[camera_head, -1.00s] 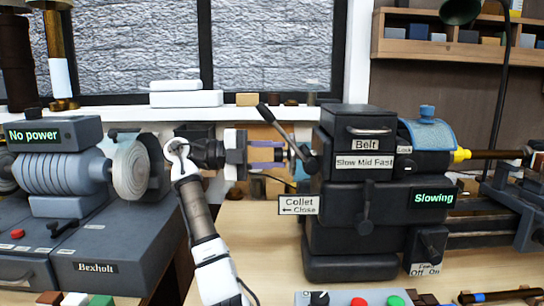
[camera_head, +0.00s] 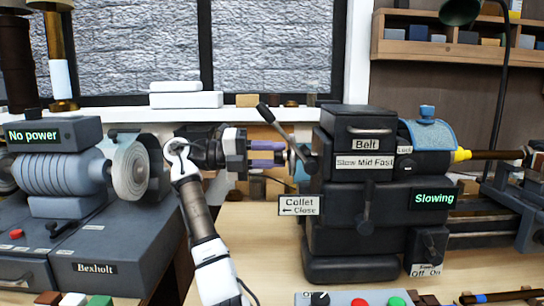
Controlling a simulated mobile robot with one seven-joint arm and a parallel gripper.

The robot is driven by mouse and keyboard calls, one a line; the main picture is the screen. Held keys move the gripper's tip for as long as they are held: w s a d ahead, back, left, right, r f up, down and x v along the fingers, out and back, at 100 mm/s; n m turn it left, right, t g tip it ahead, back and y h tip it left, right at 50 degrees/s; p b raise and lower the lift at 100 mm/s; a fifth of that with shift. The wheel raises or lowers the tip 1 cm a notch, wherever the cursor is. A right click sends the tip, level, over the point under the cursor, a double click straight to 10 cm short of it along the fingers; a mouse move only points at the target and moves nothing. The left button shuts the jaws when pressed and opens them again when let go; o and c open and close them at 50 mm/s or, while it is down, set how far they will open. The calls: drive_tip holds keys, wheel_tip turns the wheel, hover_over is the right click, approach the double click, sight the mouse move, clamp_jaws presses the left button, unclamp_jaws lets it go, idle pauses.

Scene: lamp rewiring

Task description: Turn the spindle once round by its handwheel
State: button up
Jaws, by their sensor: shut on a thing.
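The dark lathe headstock (camera_head: 362,238) stands right of centre, with a "Belt" cover, a "Slow Mid Fast" plate and a green readout saying "Slowing" (camera_head: 434,198). The spindle's handwheel (camera_head: 302,158) is at the headstock's left end, small and partly hidden by the collet lever and my gripper. My gripper (camera_head: 284,155) reaches in from the left, level with the spindle, its purple-grey fingers pointing right. It is shut on the handwheel, though the contact itself is hard to see.
The collet lever (camera_head: 283,127) slants up-left close above my fingers. A "Collet Close" sign (camera_head: 299,205) hangs below. A grinder with a pale wheel (camera_head: 130,171) and a "No power" readout stands left of my arm. Bare bench (camera_head: 262,245) shows below.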

drive_tip(key=shift+m, duration=1.9)
drive_tip(key=o, duration=1)
drive_tip(key=shift+a, duration=0.1)
drive_tip(key=a, duration=0.7)
drive_tip(key=shift+a+b, duration=0.15)
drive_tip(key=shift+b, duration=0.15)
